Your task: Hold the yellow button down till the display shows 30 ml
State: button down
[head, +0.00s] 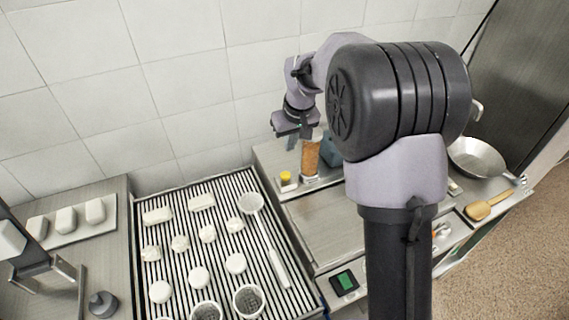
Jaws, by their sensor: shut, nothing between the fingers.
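The yellow button (286,175) sits on a small pale base at the back of the counter, left of an orange-brown cylinder. My gripper (291,145) is shut and empty. It hangs above the button and appears apart from it; the exact gap cannot be told from this view. A small dark box with a green display (345,281) lies near the counter's front edge; its reading is too small to make out.
The orange-brown cylinder (310,157) stands close beside my gripper. A striped rack (185,270) holds white pieces, perforated baskets and a skimmer (265,235). My arm hides part of the counter.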

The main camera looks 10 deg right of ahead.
jog(key=shift+f, duration=0.1)
jog(key=b, duration=0.3)
send_near(285, 174)
jog(key=x, duration=0.5)
jog(key=shift+w+a+f, duration=0.1)
jog(key=shift+w, duration=0.15)
jog(key=shift+f, duration=0.65)
